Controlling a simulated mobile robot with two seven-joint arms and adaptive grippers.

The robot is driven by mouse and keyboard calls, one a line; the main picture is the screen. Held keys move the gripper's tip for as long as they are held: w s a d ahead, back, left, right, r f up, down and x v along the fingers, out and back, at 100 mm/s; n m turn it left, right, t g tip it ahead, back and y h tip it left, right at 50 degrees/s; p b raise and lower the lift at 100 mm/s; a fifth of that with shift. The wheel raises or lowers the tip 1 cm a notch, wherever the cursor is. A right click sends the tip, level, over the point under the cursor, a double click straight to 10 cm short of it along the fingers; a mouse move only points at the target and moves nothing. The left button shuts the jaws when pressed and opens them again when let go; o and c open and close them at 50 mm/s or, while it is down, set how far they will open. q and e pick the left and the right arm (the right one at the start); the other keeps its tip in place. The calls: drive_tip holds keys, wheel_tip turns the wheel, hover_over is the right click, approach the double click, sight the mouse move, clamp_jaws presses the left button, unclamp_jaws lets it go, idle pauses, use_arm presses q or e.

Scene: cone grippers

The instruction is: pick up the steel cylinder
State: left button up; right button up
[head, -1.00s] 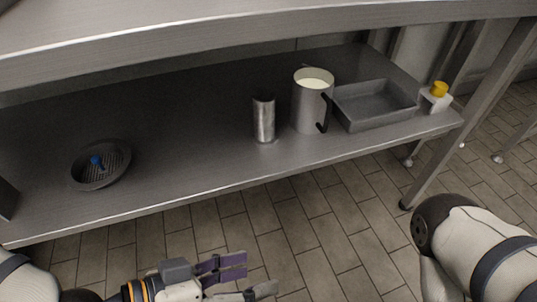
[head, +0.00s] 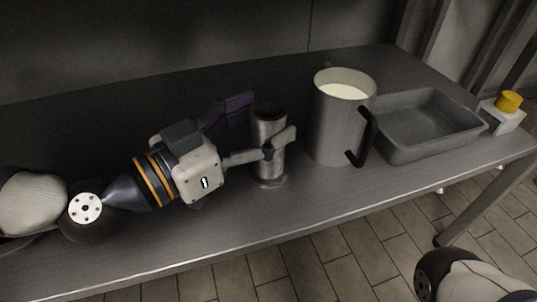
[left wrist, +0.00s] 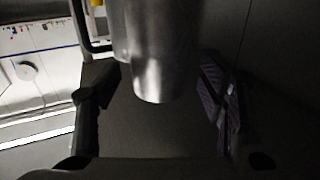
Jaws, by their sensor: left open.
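The steel cylinder (head: 268,130) stands upright on the metal shelf (head: 215,235), left of the pitcher. My left gripper (head: 262,124) is open at the cylinder, one finger in front of it and the other at its back left. In the left wrist view the cylinder (left wrist: 160,55) shows between the two spread fingers of the gripper (left wrist: 158,95), with room on both sides. I cannot see any contact. My right gripper is out of view.
A steel pitcher (head: 335,125) with a black handle and pale contents stands just right of the cylinder. A grey tray (head: 425,152) and a white block with a yellow top (head: 508,102) are farther right. The shelf's front edge is in front.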

use_arm(q)
drive_tip(key=shift+x, duration=0.9)
clamp_jaws()
